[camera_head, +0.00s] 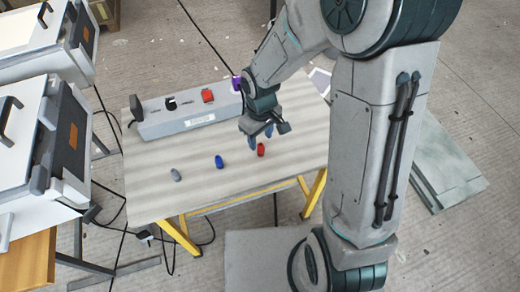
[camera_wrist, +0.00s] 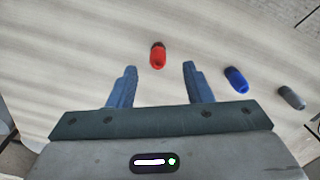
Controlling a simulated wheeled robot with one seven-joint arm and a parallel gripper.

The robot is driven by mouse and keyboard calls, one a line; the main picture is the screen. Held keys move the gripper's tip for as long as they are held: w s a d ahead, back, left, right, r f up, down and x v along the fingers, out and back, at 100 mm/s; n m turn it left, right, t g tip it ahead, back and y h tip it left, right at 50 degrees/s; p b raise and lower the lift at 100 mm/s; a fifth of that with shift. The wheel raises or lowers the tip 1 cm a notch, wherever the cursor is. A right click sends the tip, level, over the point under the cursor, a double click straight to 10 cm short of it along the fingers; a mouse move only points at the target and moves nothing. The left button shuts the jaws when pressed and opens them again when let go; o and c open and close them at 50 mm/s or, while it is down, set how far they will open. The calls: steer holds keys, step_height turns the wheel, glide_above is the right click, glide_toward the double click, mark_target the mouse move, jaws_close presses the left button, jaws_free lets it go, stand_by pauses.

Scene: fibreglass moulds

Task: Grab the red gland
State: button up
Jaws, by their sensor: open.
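The red gland (camera_head: 261,150) is a small red piece on the table, near its front right part. My gripper (camera_head: 262,138) is open and empty above the table, close to the red gland. In the wrist view its two blue fingers (camera_wrist: 159,70) are spread wide, and nothing is between them. I see no contact with the gland.
A blue gland (camera_head: 219,161) and a grey gland (camera_head: 176,175) lie to the left of the red one on the table (camera_head: 150,200). A long grey box (camera_head: 190,117) with black, red and purple parts stands along the back edge. White machines stand at the left.

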mark_target(261, 145)
step_height(261, 145, down, 5)
steer(key=shift+w+r, duration=0.1)
steer(key=shift+w, duration=0.05)
jaws_close()
stand_by(0.4)
